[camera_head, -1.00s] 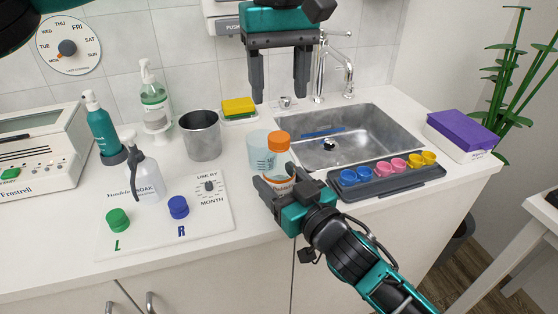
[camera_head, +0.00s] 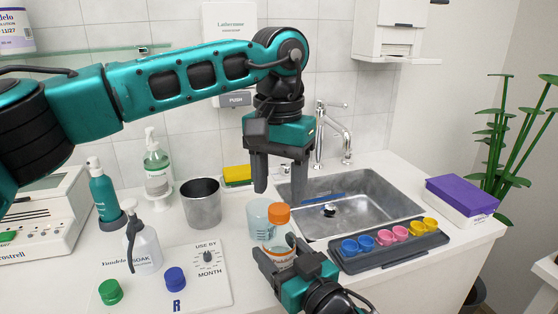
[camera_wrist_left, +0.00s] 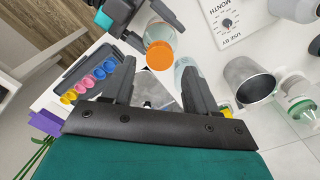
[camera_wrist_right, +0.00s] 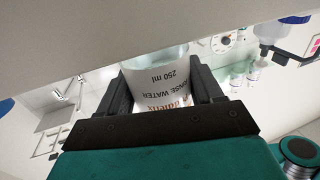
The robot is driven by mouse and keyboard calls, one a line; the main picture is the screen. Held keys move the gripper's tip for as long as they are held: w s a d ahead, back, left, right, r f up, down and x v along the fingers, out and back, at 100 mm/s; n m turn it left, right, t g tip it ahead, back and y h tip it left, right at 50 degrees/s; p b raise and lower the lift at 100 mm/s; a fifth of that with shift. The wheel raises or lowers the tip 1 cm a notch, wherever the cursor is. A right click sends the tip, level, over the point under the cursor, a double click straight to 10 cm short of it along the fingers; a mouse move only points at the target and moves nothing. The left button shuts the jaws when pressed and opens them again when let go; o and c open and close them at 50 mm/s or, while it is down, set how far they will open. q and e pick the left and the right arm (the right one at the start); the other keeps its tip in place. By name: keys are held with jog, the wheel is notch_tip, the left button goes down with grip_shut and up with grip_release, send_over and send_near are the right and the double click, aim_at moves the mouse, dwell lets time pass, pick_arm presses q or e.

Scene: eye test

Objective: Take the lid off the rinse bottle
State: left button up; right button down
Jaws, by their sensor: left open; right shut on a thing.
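The rinse bottle (camera_head: 281,255) is a small clear bottle with a white label, which reads "rinse water 250 ml" in the right wrist view (camera_wrist_right: 160,82). Its orange lid (camera_head: 278,215) is on top, and the bottle is upright. My right gripper (camera_head: 277,250) is shut around the bottle's body, low at the front of the counter. I cannot tell whether the bottle touches the counter. My left gripper (camera_head: 280,194) is open and empty, pointing down just above the lid. In the left wrist view the lid (camera_wrist_left: 160,55) shows between and beyond the fingertips.
A clear beaker (camera_head: 257,218) stands close behind the bottle. A tray of coloured cups (camera_head: 395,252) lies to the right, before the sink (camera_head: 375,207). A metal cup (camera_head: 202,205), spray bottle (camera_head: 146,248) and marked board (camera_head: 215,283) are left.

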aim_at(279, 208)
pick_arm(q)
jog(key=shift+f, duration=1.85)
jog(key=shift+c, duration=0.5)
